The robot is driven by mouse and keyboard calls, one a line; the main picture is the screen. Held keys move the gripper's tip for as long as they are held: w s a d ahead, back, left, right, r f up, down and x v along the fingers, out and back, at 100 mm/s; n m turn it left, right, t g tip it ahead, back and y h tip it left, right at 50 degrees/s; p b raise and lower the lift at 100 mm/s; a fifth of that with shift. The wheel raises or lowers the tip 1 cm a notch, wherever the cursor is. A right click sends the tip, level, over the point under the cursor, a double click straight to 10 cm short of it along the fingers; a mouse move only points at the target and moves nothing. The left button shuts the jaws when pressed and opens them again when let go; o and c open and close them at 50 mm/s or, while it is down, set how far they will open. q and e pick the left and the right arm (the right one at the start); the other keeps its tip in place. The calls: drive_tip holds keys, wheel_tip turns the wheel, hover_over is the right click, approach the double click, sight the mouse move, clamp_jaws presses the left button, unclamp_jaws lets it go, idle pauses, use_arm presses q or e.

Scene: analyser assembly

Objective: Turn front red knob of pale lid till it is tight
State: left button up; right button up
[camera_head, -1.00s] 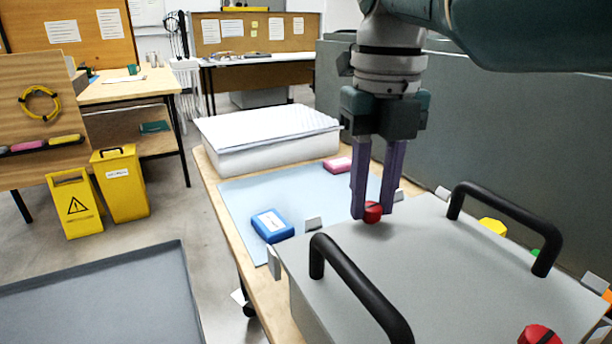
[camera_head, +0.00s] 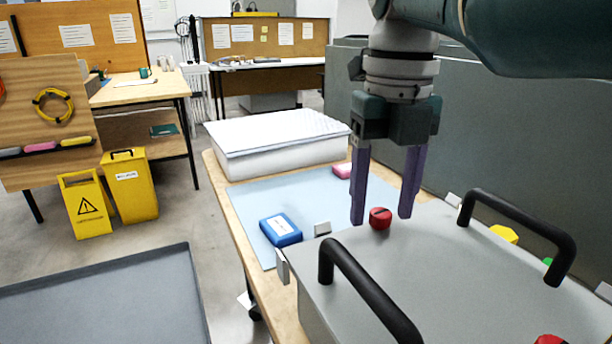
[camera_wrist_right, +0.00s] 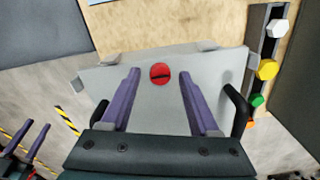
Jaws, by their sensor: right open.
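The pale lid (camera_head: 440,262) is a grey plate with two black handles. A red knob (camera_head: 380,218) with a dark slot sits near its far-left edge, and it also shows in the right wrist view (camera_wrist_right: 160,74). Another red knob (camera_head: 551,340) is cut off at the bottom edge of the head view. My right gripper (camera_head: 382,218) points down with its purple fingers apart, one on each side of the far knob and not touching it. In the right wrist view the fingers (camera_wrist_right: 160,78) flank the knob with clear gaps. My left gripper is not in the head view.
The black handles (camera_head: 365,290) and (camera_head: 520,228) stand up from the lid on both sides. A grey wall (camera_head: 480,145) rises behind. Coloured knobs (camera_wrist_right: 267,69) line the right side.

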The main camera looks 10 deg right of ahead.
sight(381, 213)
wheel_tip(381, 213, up, 10)
drive_tip(key=p, duration=0.1)
drive_tip(key=shift+p, duration=0.3)
